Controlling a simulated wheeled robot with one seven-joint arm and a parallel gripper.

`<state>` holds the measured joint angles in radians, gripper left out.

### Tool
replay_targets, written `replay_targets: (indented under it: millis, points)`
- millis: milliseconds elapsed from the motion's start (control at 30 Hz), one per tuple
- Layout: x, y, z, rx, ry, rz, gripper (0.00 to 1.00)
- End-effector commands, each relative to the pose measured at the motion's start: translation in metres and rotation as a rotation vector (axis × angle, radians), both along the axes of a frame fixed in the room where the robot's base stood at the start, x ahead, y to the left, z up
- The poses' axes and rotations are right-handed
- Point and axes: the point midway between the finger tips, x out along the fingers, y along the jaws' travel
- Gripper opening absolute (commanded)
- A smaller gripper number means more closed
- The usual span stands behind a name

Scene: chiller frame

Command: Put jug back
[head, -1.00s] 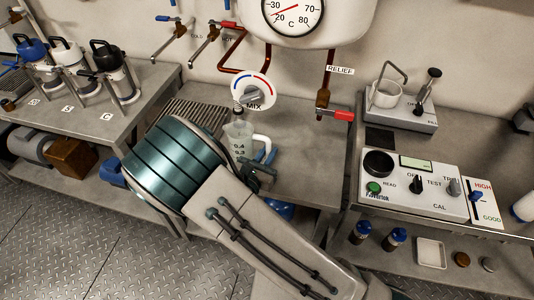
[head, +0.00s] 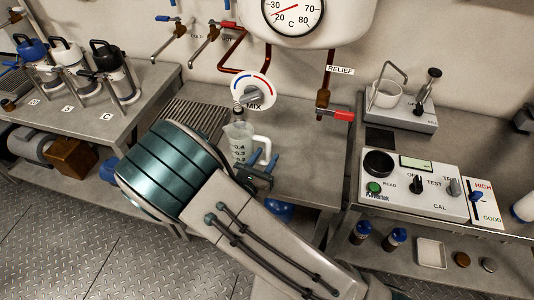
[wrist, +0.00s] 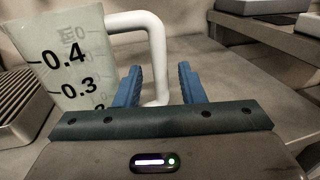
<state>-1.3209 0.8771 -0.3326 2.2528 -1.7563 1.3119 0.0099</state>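The jug (head: 238,140) is a translucent measuring jug with black marks and a white handle. It stands upright on the middle bench, below the MIX dial, beside a ribbed drain grate. In the wrist view the jug (wrist: 68,60) is at the left, its base hidden behind my gripper's body. My gripper (head: 265,160) has two blue fingers at the handle side of the jug. In the wrist view my gripper (wrist: 160,85) is open. The lower handle shows between the fingers, with a gap to the right finger. I cannot tell whether the left finger touches it.
The MIX dial (head: 252,90) and its spout are close above the jug. The drain grate (head: 195,117) is left of it. A red-handled relief valve (head: 337,114) is at the right. Bench surface (head: 300,165) right of the jug is clear.

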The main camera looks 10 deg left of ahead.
Motion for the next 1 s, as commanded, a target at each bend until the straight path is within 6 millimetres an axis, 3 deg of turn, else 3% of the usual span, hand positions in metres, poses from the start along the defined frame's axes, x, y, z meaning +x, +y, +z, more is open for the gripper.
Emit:
replay_targets:
  millis: [300, 500, 833, 933, 1000]
  points:
    - [-0.067, 0.02, 0.0, 0.0, 0.001, 0.004, 0.36]
    - [-0.09, 0.026, 0.0, 0.001, 0.0, 0.002, 0.36]
    - [-0.094, 0.025, 0.002, 0.007, 0.001, -0.012, 0.36]
    - [-0.087, 0.008, 0.009, 0.048, 0.013, -0.089, 0.36]
    - [-0.078, -0.016, 0.018, 0.109, 0.03, -0.196, 0.36]
